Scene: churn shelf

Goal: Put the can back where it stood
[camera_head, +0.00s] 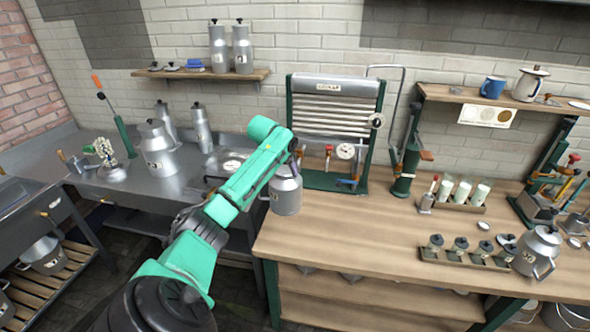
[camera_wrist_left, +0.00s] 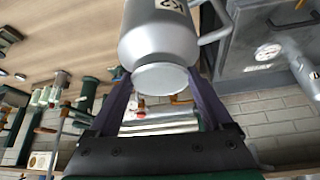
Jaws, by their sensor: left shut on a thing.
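My left gripper (camera_head: 290,164) is shut on a grey metal can (camera_head: 286,192) with a side handle, near the left end of the wooden bench (camera_head: 335,228). The can looks upright; I cannot tell whether its base touches the bench. In the left wrist view the can (camera_wrist_left: 158,35) sits between the two dark fingers of my left gripper (camera_wrist_left: 160,78), its label partly cut off by the top edge. My arm covers part of the steel counter and the can's top in the head view. My right gripper is not in view.
A green roller frame (camera_head: 335,130) stands behind the can. Racks of small jars (camera_head: 467,252) and another metal can (camera_head: 537,251) are on the right. The steel counter (camera_head: 185,170) holds several cans; a wall shelf (camera_head: 200,74) holds two tall ones. The bench's front middle is clear.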

